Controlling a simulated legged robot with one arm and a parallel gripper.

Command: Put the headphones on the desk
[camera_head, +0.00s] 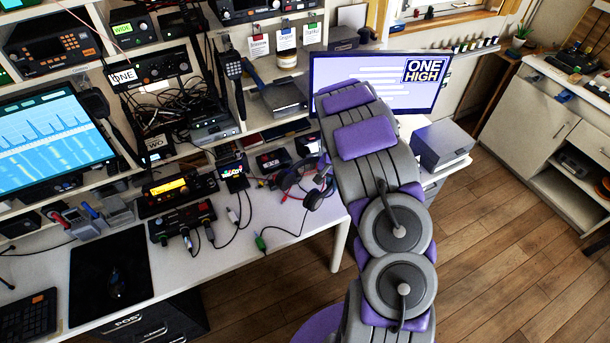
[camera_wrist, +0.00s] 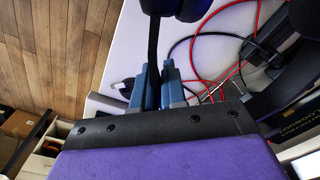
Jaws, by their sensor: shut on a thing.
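The headphones (camera_head: 313,201) are at the right end of the white desk (camera_head: 290,232), beside my arm in the head view. A dark ear cup and part of the band show there. In the wrist view, my gripper (camera_wrist: 156,88) has its blue-grey fingers shut on the black band of the headphones (camera_wrist: 153,48). A dark blue ear cup shows at the top of that view. White desktop (camera_wrist: 118,58) lies below them. My arm hides most of the gripper in the head view. I cannot tell whether the headphones touch the desktop.
Radios (camera_head: 182,218), cables and a black mat (camera_head: 110,275) cover the desk's left part. Red and black cables (camera_wrist: 215,82) run close to my gripper. A monitor (camera_head: 400,80) and a grey box (camera_head: 440,145) stand beyond my arm. Wooden floor is open at right.

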